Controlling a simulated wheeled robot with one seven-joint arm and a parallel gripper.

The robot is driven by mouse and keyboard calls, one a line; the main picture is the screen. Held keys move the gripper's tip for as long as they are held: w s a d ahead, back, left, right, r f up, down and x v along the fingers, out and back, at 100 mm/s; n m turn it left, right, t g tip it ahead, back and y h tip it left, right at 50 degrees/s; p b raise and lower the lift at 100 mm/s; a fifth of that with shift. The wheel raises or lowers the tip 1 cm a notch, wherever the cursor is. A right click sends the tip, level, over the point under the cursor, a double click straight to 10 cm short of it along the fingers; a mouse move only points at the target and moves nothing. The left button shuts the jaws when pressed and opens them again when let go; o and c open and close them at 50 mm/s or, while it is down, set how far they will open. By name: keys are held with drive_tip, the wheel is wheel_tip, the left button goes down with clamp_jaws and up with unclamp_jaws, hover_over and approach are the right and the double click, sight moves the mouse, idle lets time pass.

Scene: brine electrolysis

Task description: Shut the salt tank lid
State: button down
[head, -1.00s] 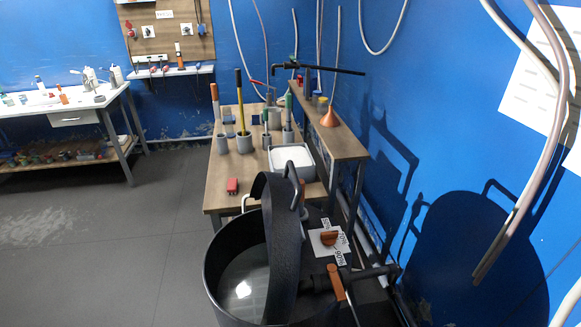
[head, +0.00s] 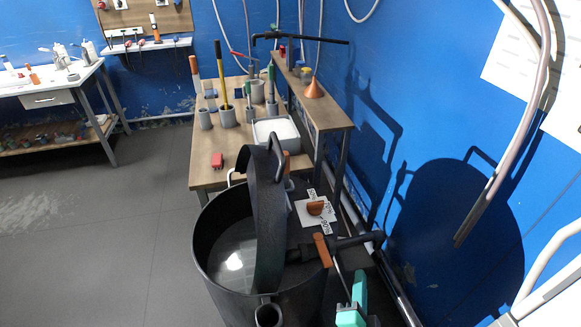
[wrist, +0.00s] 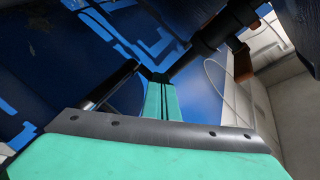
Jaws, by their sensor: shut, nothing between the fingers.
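The salt tank (head: 212,268) is a round black tub at the bottom middle of the head view, with pale liquid inside. Its black lid (head: 266,225) stands upright, edge-on to the head camera, so the tank is open. A handle (head: 275,148) sits on the right face of the lid near its top. My gripper (head: 359,285) is teal and low in the head view, to the right of the tank and lid and apart from them. In the wrist view its two fingers (wrist: 163,100) are together and hold nothing.
A black pipe with an orange valve handle (head: 322,250) runs between tank and gripper; an orange handle also shows in the wrist view (wrist: 243,65). A wooden bench (head: 205,172) with tools stands behind the tank. A blue wall (head: 440,120) is at right. The left floor is clear.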

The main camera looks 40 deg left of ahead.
drive_tip(key=w+a+r+n+g+y, duration=0.1)
drive_tip(key=w+a+r+y, duration=0.25)
drive_tip(key=r, duration=0.35)
drive_tip(key=w+a+r+g+y, duration=0.1)
drive_tip(key=w+a+r+y, duration=0.15)
drive_tip(key=a+r, duration=0.35)
drive_tip(key=s+a+r+n+g+y, duration=0.1)
drive_tip(key=a+r+n+g+y, duration=0.3)
drive_tip(key=r, duration=1.1)
drive_tip(key=w+a+f+g, duration=0.1)
drive_tip(key=a, duration=1.1)
drive_tip(key=shift+w+a+f+h, duration=0.15)
drive_tip(key=shift+f+h, duration=0.1)
drive_tip(key=shift+h, duration=0.15)
